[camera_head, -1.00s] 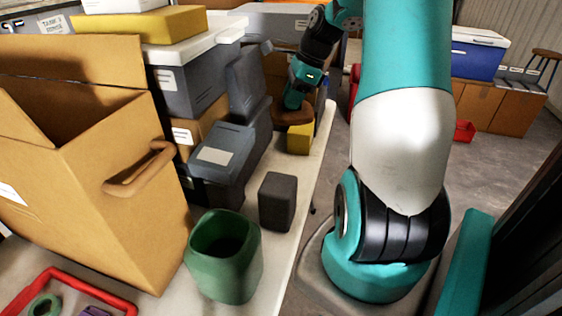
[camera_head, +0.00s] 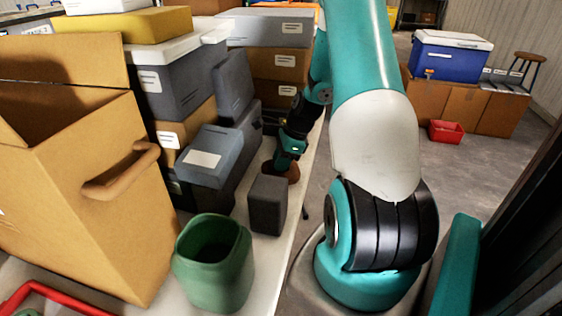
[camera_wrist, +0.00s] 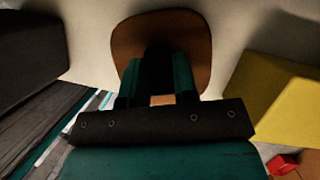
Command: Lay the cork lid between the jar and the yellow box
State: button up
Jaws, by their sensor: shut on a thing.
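My gripper (camera_head: 291,160) is shut on the brown cork lid (camera_head: 294,174), low over the white table. The wrist view shows the lid (camera_wrist: 190,38) spread beyond my gripper's fingers (camera_wrist: 158,80). Whether it touches the table I cannot tell. The yellow box (camera_wrist: 290,100) stands to the right of the lid in the wrist view, apart from it; in the head view my arm hides it. A green open-topped container (camera_head: 214,275), probably the jar, stands nearer the camera on the table.
A dark grey block (camera_head: 268,204) stands between the lid and the green container. Grey bins (camera_head: 211,155) line the table's left side, with a large open cardboard box (camera_head: 110,190) nearer. The table's right edge is close to the lid.

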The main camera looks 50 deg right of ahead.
jog(key=shift+f, duration=0.2)
jog(key=o, duration=0.9)
jog(key=shift+r, duration=0.1)
jog(key=v, duration=1.2)
jog(key=shift+p, duration=0.45)
